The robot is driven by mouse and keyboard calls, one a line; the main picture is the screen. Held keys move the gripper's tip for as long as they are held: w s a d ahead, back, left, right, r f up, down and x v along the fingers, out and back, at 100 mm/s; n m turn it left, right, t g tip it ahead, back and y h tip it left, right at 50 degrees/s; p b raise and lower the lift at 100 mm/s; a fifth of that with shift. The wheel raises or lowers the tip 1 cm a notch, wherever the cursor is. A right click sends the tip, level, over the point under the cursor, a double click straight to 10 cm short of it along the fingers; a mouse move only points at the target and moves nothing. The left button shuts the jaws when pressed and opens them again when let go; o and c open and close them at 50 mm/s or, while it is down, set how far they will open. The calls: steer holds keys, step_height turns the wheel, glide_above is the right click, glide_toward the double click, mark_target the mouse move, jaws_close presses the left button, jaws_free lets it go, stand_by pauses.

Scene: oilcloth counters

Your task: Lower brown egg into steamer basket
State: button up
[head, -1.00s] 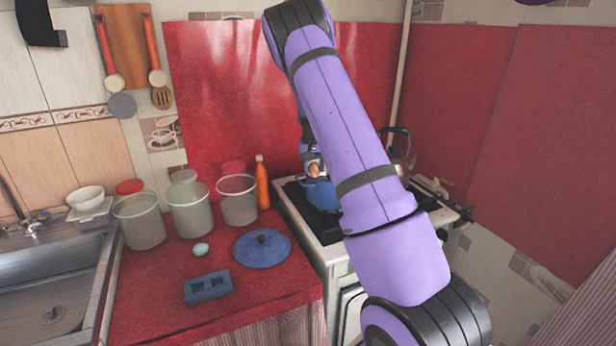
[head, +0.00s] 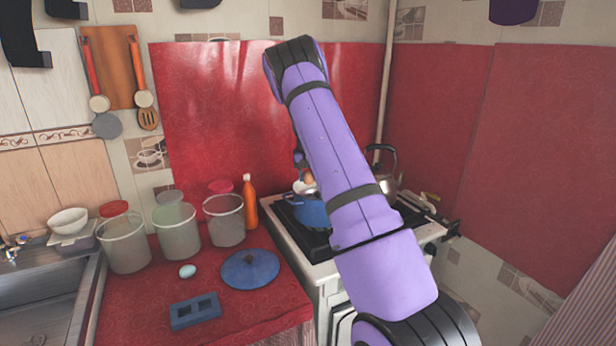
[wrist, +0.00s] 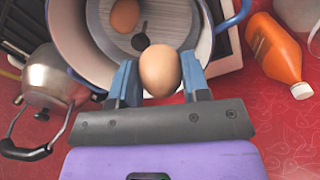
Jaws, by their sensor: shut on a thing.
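My gripper (wrist: 158,82) is shut on a brown egg (wrist: 160,70), with a blue finger on each side of it. In the wrist view the egg is over the near part of the blue pot (wrist: 75,40) and its pale steamer basket (wrist: 175,18). A second brown egg (wrist: 124,15) lies in the basket. In the head view the held egg (head: 309,179) shows at the mouth of the pot (head: 312,211) on the stove, partly hidden by my arm. I cannot tell whether the held egg touches the basket.
A kettle (wrist: 50,78) stands close beside the pot, and an orange bottle (wrist: 275,48) is on the other side. On the red counter are a blue lid (head: 262,275), a pale blue egg (head: 187,271), a blue two-hole holder (head: 194,311) and several canisters (head: 176,225).

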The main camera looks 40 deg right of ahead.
steer(key=shift+f, duration=0.1)
stand_by(0.3)
steer(key=shift+f, duration=2.6)
steer(key=shift+f, duration=0.3)
steer(key=o, duration=0.7)
steer(key=shift+r, duration=0.15)
steer(key=r, duration=1)
steer(key=shift+w+a+r, duration=0.2)
steer(key=shift+r, duration=0.1)
